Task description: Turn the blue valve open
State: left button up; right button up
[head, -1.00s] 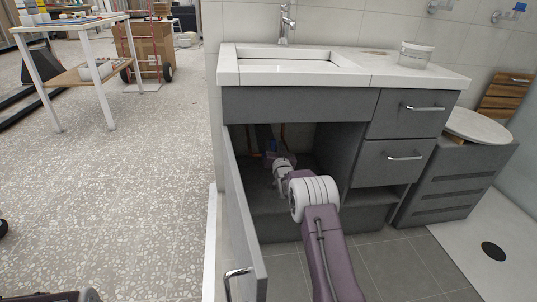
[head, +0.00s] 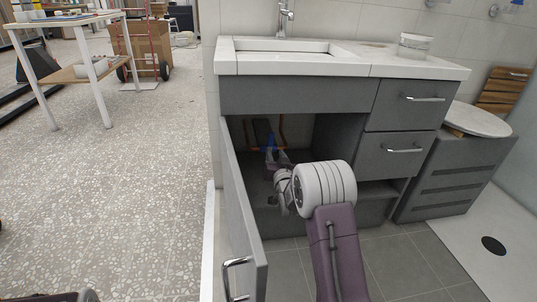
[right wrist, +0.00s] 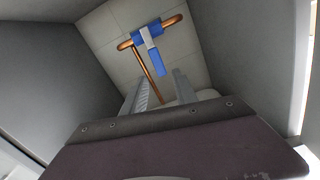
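The blue valve (head: 272,142) sits on a copper pipe at the back of the open cabinet under the sink. In the right wrist view the valve (right wrist: 150,38) shows as a blue body with a blue handle (right wrist: 158,64) hanging down from it. My right gripper (head: 277,158) is inside the cabinet, in front of and a little below the valve. In the right wrist view its two fingers (right wrist: 163,88) stand apart with nothing between them but the view of the pipe and wall behind. The handle is beyond the fingertips. My left gripper is out of view.
The open cabinet door (head: 243,220) stands left of my right arm. The cabinet's side panel (head: 338,148) and drawers (head: 402,150) are on the right. The sink counter (head: 300,66) is above. Copper pipe (right wrist: 147,72) runs down the tiled back wall.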

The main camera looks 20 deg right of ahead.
aim_at(271, 144)
jog(key=shift+r+n, duration=0.4)
jog(key=shift+n, duration=0.3)
jog(key=c, duration=0.5)
jog(key=a+n+y, duration=0.1)
jog(key=n, duration=0.4)
jog(key=a+n+y, duration=0.1)
jog(key=a+n, duration=0.1)
jog(key=n, duration=0.2)
jog(key=a+n+t+y+b, duration=0.1)
jog(key=n, duration=0.4)
jog(key=shift+w+a+r+n+y, duration=0.1)
jog(key=shift+w+a+n+y, duration=0.2)
jog(key=shift+w+y, duration=0.1)
grip_shut()
jog(key=w+d+n+y+p, duration=0.2)
jog(key=w+d+n+p, duration=0.2)
jog(key=w+n, duration=0.3)
jog(key=shift+w+d+f+n, duration=0.2)
jog(key=shift+w+d+n, duration=0.15)
jog(key=shift+d, duration=0.35)
